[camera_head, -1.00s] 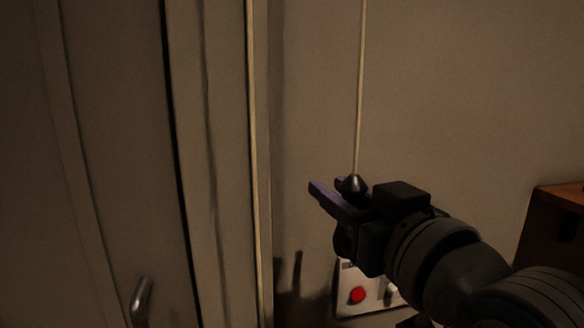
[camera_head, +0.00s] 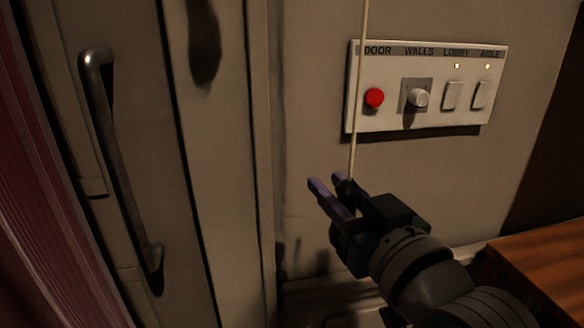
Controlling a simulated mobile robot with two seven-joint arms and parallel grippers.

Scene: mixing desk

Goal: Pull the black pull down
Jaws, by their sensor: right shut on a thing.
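A thin pale cord (camera_head: 359,90) hangs from the top of the head view, in front of the wall. Its lower end runs down to my right gripper (camera_head: 327,183), whose purple fingers point up and to the left. The black pull (camera_head: 353,188) at the cord's end is a small dark shape at the fingers, mostly hidden and hard to tell from the dark gripper. The right gripper is shut on it, below the switch panel. The cord looks straight. My left gripper is not in view.
A white switch panel (camera_head: 428,118) with a red button, a knob and two switches is on the wall above the gripper. A door with a metal handle (camera_head: 118,165) is at left, beside a red curtain-like surface (camera_head: 45,220). A wooden surface (camera_head: 545,262) is at lower right.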

